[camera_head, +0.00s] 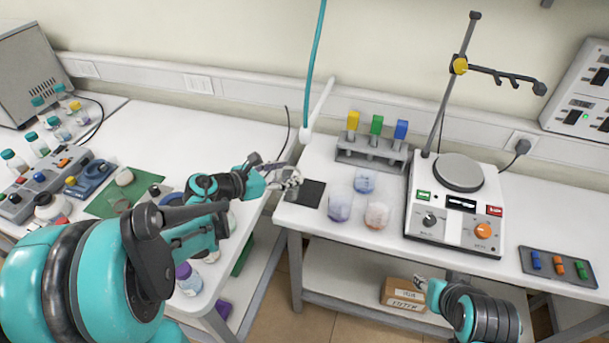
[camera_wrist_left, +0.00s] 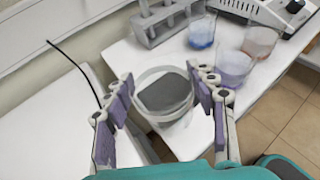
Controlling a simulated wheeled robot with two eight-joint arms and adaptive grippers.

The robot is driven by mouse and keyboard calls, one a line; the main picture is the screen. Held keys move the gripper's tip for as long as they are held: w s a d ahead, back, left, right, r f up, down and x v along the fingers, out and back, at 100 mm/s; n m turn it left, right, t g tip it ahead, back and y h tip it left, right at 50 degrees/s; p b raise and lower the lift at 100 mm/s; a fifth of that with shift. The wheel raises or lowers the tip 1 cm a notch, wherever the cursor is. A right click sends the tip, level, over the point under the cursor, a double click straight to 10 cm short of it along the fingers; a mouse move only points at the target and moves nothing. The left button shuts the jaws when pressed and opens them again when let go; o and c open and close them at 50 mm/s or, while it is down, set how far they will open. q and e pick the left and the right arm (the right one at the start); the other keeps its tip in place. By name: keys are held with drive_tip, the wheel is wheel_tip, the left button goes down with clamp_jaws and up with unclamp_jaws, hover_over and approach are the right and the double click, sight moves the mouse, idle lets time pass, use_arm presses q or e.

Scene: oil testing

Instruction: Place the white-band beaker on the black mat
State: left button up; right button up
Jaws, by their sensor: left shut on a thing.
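The clear white-band beaker (camera_wrist_left: 163,118) is between the fingers of my left gripper (camera_wrist_left: 166,100) in the left wrist view. The black mat (camera_wrist_left: 165,92) shows through the beaker there. In the head view my left gripper (camera_head: 287,178) is at the left edge of the right table, just left of and over the edge of the black mat (camera_head: 313,192). The beaker is hard to make out in that view. My right gripper (camera_head: 425,285) is low in front of the right table, too small to tell its opening.
Three beakers with coloured bands (camera_head: 365,181) stand right of the mat. Behind them is a grey rack (camera_head: 372,152) with coloured pieces. A hotplate stirrer (camera_head: 455,205) stands further right. A gap (camera_head: 265,225) separates the two tables.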

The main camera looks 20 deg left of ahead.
use_arm(q)
drive_tip(key=shift+f+b+x, duration=0.15)
drive_tip(key=shift+b+x, duration=0.6)
drive_tip(key=shift+x, duration=1.1)
drive_tip(key=shift+f+b+x, duration=0.2)
drive_tip(key=shift+b+x, duration=0.55)
drive_tip(key=shift+x, duration=1.15)
drive_tip(key=shift+s+a, duration=0.1)
drive_tip(key=shift+s, duration=0.05)
drive_tip(key=shift+f, duration=0.15)
drive_tip(key=o, duration=1.3)
